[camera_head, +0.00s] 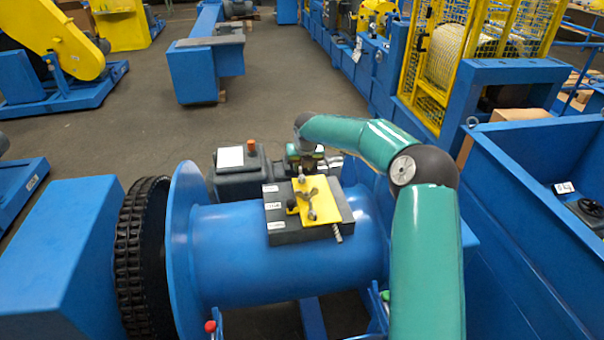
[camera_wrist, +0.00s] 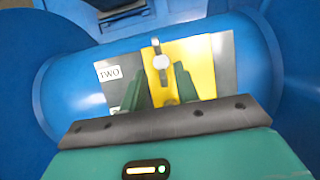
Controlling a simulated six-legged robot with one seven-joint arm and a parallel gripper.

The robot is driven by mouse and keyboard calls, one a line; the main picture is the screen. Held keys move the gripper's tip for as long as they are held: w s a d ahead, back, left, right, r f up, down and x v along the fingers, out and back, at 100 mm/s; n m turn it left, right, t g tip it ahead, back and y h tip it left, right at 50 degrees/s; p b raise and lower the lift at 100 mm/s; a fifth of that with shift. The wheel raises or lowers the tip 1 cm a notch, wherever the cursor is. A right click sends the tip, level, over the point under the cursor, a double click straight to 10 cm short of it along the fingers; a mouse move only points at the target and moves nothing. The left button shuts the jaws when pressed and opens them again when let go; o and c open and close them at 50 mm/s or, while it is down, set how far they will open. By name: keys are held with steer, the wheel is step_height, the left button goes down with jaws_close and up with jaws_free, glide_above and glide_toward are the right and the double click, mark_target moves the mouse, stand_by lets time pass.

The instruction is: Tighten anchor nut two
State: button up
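A dark anchor block (camera_head: 286,236) with a yellow plate (camera_head: 325,204) sits on top of the blue drum. A wing-shaped nut (camera_head: 303,196) stands on the plate. In the wrist view, a silver fastener (camera_wrist: 161,62) with a narrow upper part stands beside a white label (camera_wrist: 110,73) reading TWO. My gripper (camera_wrist: 169,72) is over the plate, its two green fingers apart. The fastener shows between and just beyond the fingertips. I cannot tell whether they touch it. In the head view my arm reaches over from the right, and the fingers are hard to make out.
The blue drum (camera_head: 235,255) has a flange and a dark chain (camera_head: 140,245) at left. A dark box with an orange knob (camera_head: 250,145) stands behind. A blue-walled bin (camera_head: 525,215) is at right. Open floor (camera_head: 125,130) lies beyond.

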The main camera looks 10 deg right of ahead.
mark_target(302, 172)
steer(key=x, duration=0.5)
steer(key=shift+f, duration=0.15)
steer(key=shift+c, duration=0.2)
steer(key=c, duration=0.6)
steer(key=shift+m, duration=0.3)
